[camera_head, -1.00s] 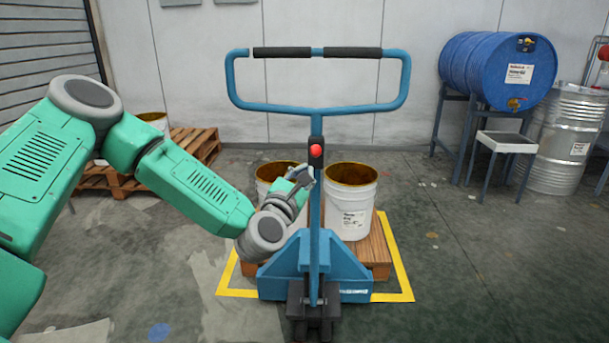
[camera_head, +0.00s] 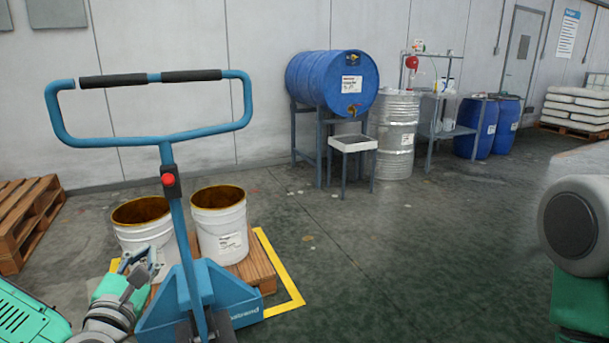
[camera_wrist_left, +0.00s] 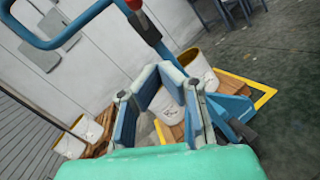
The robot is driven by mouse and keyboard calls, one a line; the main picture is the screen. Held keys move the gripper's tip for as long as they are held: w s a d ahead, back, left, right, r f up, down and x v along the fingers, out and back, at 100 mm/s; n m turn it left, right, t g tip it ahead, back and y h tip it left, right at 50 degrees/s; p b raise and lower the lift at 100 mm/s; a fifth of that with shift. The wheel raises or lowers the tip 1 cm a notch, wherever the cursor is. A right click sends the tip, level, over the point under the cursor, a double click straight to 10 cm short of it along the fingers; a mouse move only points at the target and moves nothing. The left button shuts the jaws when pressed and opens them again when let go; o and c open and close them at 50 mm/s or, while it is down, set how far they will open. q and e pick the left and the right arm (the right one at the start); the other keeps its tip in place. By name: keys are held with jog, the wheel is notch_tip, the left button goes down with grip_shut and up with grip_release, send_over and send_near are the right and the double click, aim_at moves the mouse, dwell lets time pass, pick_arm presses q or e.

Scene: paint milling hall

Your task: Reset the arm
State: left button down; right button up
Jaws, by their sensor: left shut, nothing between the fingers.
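My left gripper (camera_head: 140,262) is at the lower left of the head view, at the end of my green arm. It is shut and empty, close to the left of the blue pallet jack's mast (camera_head: 178,235), in front of the left white bucket (camera_head: 136,234). I cannot tell whether it touches anything. In the left wrist view the gripper's fingers (camera_wrist_left: 160,78) show with the jack behind them. A link of my right arm (camera_head: 575,240) shows at the right edge; its gripper is out of view.
The jack's looped handle (camera_head: 150,77) stands above. A second bucket (camera_head: 219,225) is on the wooden pallet (camera_head: 262,268) inside yellow floor lines. A blue drum (camera_head: 322,82) on a stand and a steel drum (camera_head: 394,145) are behind. The floor at centre right is clear.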

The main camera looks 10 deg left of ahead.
pick_arm(q)
jog(key=s+d+f+m+g+h+p, duration=0.1)
jog(key=s+d+f+m+g+h, duration=0.3)
jog(key=d+f+m, duration=0.35)
jog(key=s+d+f+m+g+h, duration=0.3)
jog(key=s+d+f+m+g, duration=0.15)
jog(key=f+m, duration=0.5)
jog(key=s+a+f+m+g+y, duration=0.1)
jog(key=s+f+m+g, duration=0.2)
jog(key=s+m, duration=0.2)
jog(key=s+a+f+m+g+y+p, duration=0.1)
jog(key=s+a+f+m+g, duration=0.1)
jog(key=s, duration=0.7)
jog(key=s+a+f+m+g+y, duration=0.1)
jog(key=s+a+f+m+g, duration=0.1)
jog(key=s+f+m+g, duration=0.3)
jog(key=s+f+m, duration=0.1)
jog(key=s+m, duration=0.1)
jog(key=m, duration=0.2)
jog(key=shift+a+y+p, duration=0.25)
jog(key=shift+y+p, duration=0.05)
jog(key=shift+p, duration=0.05)
jog(key=shift+w, duration=0.1)
